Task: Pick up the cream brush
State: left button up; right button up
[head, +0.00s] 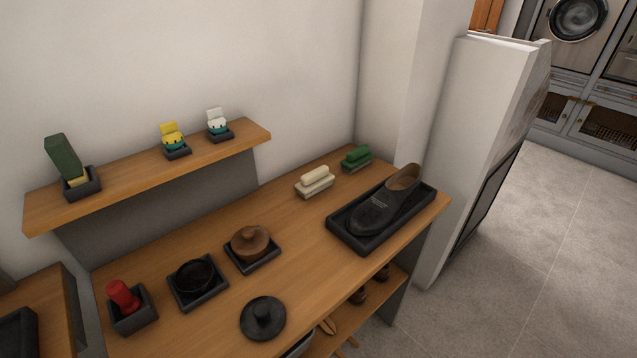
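The cream brush (315,181) lies on the wooden bench top (290,225), toward the back right. It has a cream upper block over a paler base and looks upright. Nothing touches it. A green brush (357,158) of similar shape lies behind it and to its right, apart from it. Neither of my grippers shows in the head view.
A black tray (346,238) with a dark shoe (386,203) stands right of the cream brush. Nearer are a brown lidded pot (250,243), a black dish (194,278), a black lid (263,318) and a red item (123,296). A raised shelf (134,183) runs behind.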

aim_at(313, 182)
jog(key=i+l+u, duration=0.1)
jog(key=l+u, duration=0.2)
jog(key=l, duration=0.2)
jog(key=l+u, duration=0.3)
jog(key=l, duration=0.15)
jog(key=l+u, duration=0.3)
jog(key=l, duration=0.2)
jog(key=k+l+u, duration=0.1)
jog(key=l+u, duration=0.2)
jog(key=l, duration=0.2)
jog(key=k+l+u, duration=0.15)
jog(key=l+u, duration=0.15)
jog(key=l, duration=0.15)
jog(key=k+l+u, duration=0.15)
jog(key=l+u, duration=0.15)
jog(key=l, duration=0.15)
jog(key=k+l+u, duration=0.6)
jog(key=l, duration=0.15)
jog(key=i, duration=0.1)
